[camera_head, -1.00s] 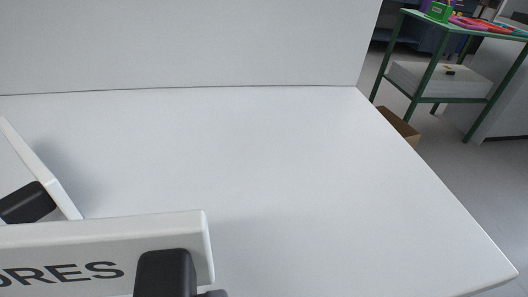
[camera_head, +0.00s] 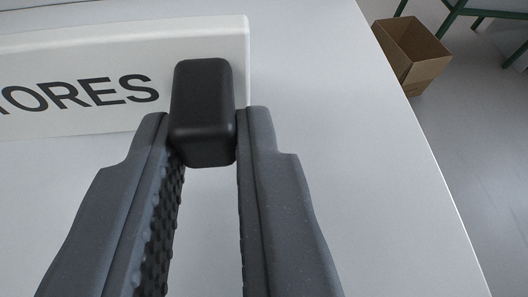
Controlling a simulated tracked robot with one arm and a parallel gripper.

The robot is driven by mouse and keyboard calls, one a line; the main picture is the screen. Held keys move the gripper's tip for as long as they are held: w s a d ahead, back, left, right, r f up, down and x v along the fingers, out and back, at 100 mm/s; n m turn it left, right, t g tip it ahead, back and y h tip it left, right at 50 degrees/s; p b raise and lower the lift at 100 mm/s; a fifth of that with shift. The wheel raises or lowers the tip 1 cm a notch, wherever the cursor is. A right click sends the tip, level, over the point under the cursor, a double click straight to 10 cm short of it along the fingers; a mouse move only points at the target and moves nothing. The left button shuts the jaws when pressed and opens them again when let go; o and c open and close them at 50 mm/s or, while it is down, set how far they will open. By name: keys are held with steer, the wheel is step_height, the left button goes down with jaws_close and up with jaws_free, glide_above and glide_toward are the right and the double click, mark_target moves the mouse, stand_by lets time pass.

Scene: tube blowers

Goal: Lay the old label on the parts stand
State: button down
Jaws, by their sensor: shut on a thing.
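The label (camera_head: 85,60) is a white plate with black letters, of which "ORES" shows. It is at the upper left and runs out of the left edge of the view. A black block (camera_head: 203,90) sits on its face near the right end. My gripper (camera_head: 205,125) has one grey, ribbed finger on each side of this block and is shut on it. I cannot tell if the plate touches the white surface behind it. No parts stand can be made out for sure.
A broad white surface (camera_head: 330,130) fills most of the view, with its edge sloping down on the right. Beyond it, an open cardboard box (camera_head: 425,75) stands on the grey floor. Green legs of a frame (camera_head: 458,12) show at the top right.

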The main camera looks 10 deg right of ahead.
mark_target(232, 232)
step_height(232, 232, down, 4)
steer(key=shift+w+d+r+b, duration=0.1)
steer(key=shift+r+b, duration=0.1)
steer(key=shift+b, duration=0.15)
steer(key=c, duration=1.4)
jaws_free()
steer(key=shift+r, duration=0.1)
steer(key=p+v, duration=0.1)
steer(key=v, duration=1.1)
